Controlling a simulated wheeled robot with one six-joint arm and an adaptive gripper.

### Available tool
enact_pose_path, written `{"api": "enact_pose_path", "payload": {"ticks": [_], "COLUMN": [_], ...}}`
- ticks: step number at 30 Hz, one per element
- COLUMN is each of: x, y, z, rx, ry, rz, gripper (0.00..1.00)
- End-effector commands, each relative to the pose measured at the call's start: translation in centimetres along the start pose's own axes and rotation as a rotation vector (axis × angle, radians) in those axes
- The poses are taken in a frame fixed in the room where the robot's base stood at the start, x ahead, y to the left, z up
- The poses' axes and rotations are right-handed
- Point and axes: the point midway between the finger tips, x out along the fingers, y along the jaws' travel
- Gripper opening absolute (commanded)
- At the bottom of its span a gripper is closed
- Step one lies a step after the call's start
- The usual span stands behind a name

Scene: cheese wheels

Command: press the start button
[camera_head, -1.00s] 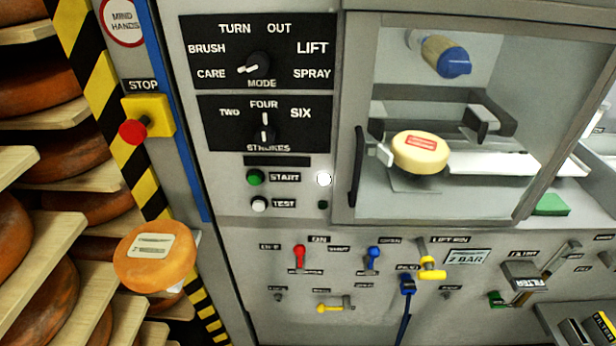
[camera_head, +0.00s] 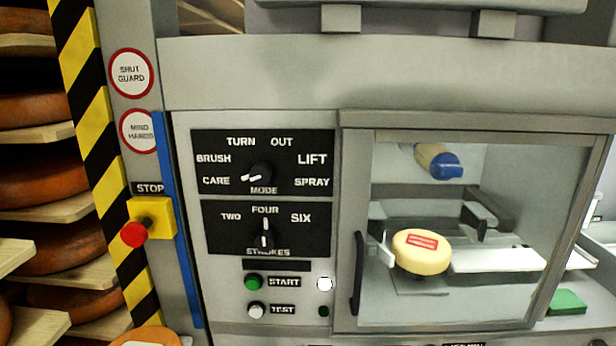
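The green start button (camera_head: 254,282) sits on the grey control panel, left of its START label (camera_head: 283,282). A white test button (camera_head: 256,310) is just below it. A lit white lamp (camera_head: 325,284) is right of the START label. The mode knob (camera_head: 257,174) points left towards CARE, and the strokes knob (camera_head: 265,238) points up towards FOUR. My gripper is not in this view.
A red stop button (camera_head: 134,234) on a yellow box is left of the panel. Right of the panel, a clear guard (camera_head: 357,270) with a dark handle covers a pale cheese wheel (camera_head: 422,252). Shelves of orange cheese wheels (camera_head: 45,185) stand at the far left.

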Motion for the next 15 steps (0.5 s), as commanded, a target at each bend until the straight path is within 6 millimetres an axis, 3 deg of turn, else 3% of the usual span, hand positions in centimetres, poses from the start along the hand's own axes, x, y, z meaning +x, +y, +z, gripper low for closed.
{"api": "enact_pose_path", "payload": {"ticks": [1, 3, 15], "x": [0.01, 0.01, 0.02], "y": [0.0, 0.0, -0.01], "z": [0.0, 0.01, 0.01], "rx": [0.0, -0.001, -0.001], "ry": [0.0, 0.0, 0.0], "rz": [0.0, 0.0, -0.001], "gripper": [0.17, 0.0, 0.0]}}
